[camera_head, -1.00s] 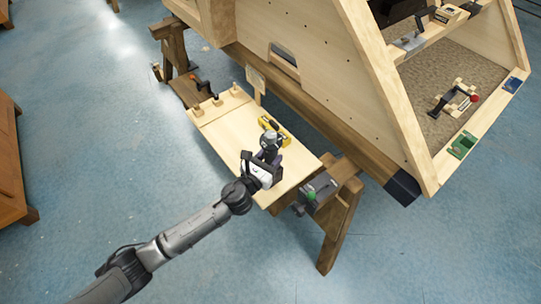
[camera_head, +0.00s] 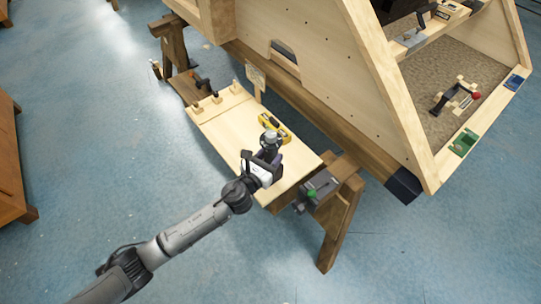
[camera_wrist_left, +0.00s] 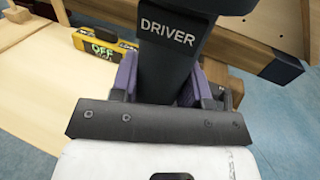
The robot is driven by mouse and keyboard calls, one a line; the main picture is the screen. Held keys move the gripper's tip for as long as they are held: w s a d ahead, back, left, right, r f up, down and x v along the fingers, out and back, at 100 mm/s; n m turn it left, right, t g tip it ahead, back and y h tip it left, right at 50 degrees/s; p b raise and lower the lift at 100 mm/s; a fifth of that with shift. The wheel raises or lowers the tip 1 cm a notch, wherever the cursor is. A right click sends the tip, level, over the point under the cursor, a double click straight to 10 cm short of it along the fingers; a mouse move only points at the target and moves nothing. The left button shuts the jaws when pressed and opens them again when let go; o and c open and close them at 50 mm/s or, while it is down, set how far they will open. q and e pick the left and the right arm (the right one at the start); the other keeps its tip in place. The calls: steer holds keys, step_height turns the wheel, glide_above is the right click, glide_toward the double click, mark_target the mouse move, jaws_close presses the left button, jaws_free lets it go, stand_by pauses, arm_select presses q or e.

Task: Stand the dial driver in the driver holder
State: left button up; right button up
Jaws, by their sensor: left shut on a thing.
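My left gripper (camera_head: 268,157) is over the near half of the pale wooden board (camera_head: 227,128). It is shut on a dark piece marked DRIVER, which I take to be the dial driver (camera_wrist_left: 168,42). The purple fingers clasp it on both sides in the left wrist view, and it widens toward the top edge. In the head view its grey rounded top (camera_head: 270,138) shows just beyond the fingers. I cannot tell whether its lower end touches anything. I cannot make out the driver holder for certain. My right gripper is not in view.
A yellow device (camera_head: 279,126) lies on the board just beyond the gripper, with a green OFF display in the wrist view. Small wooden blocks (camera_head: 216,97) line the board's far edge. A grey fixture (camera_head: 320,186) sits at the right trestle. The large wooden frame (camera_head: 320,75) rises behind.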

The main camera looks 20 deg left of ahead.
arm_select(q)
steer(key=shift+f+b, duration=0.3)
steer(key=shift+f, duration=0.1)
stand_by(0.3)
steer(key=o, duration=1.1)
steer(key=shift+w, duration=0.1)
steer(key=shift+o, duration=0.2)
steer(key=shift+f, duration=0.1)
steer(key=shift+f, duration=0.1)
steer(key=p+v, duration=0.1)
steer(key=v, duration=2.6)
